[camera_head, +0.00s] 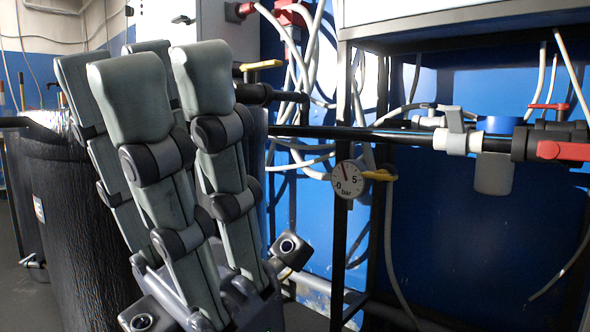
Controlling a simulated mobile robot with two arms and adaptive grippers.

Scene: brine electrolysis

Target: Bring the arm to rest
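My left gripper (160,85) fills the left half of the head view. Its long grey jointed fingers point up, nearly straight, with gaps between them. I see nothing held between them. The gripper's dark base is at the bottom of the view, beside a black joint part. My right gripper is not in view.
A black-wrapped tank (75,230) stands behind the gripper on the left. To the right is a dark metal frame (341,235) with a pressure gauge (348,180), a yellow-handled valve (379,175), a red-handled valve (563,151) and loose hoses. A blue wall (470,250) is behind.

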